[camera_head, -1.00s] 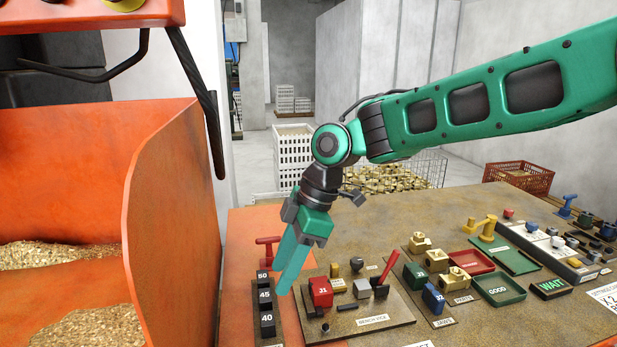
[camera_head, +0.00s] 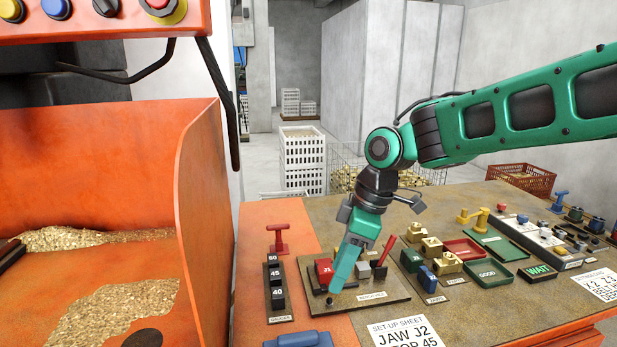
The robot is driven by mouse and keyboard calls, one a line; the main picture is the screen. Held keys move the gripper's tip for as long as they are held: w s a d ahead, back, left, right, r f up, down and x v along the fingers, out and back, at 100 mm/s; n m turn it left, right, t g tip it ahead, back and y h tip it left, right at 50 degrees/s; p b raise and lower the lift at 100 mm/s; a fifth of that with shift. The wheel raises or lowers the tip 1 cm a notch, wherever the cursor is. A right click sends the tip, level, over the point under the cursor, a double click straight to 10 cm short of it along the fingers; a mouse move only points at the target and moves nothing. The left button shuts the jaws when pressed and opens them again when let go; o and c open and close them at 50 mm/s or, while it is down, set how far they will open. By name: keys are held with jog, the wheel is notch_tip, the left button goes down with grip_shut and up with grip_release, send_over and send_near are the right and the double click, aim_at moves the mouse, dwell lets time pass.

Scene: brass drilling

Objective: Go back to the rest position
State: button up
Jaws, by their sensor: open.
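My gripper (camera_head: 345,268) is at the end of the green arm, pointing down over the bench vice board. Its teal fingers overlap in this view, so the gap between them does not show; nothing is seen held. The fingertips are close to the front left of the board (camera_head: 395,302), beside the red J1 block (camera_head: 324,271). Whether they touch the board cannot be told. The fingers hide part of the vice. A red-handled lever (camera_head: 385,250) and a grey block stand just right of the fingers.
Black blocks marked 50, 45 and 40 (camera_head: 277,277) stand left of the vice. Brass parts (camera_head: 430,246), a red tray (camera_head: 463,248) and a green GOOD tray (camera_head: 488,275) lie to the right. An orange machine (camera_head: 205,200) with brass chips borders the left. A blue object (camera_head: 298,339) lies at the front.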

jog(key=s+d+f+m+h, duration=0.1)
jog(key=s+d+m, duration=0.3)
jog(key=d, duration=0.6)
jog(key=s+d+m+h, duration=0.1)
jog(key=d+m, duration=0.5)
jog(key=d, duration=0.5)
jog(key=s+d+f+m, duration=0.2)
jog(key=s+d+m, duration=0.4)
jog(key=s, duration=0.3)
jog(key=s+d+f+m+h, duration=0.1)
jog(key=s+d+f+m, duration=0.1)
jog(key=s+d+m, duration=0.4)
jog(key=s+d, duration=0.1)
jog(key=s, duration=0.2)
jog(key=shift+d, duration=0.35)
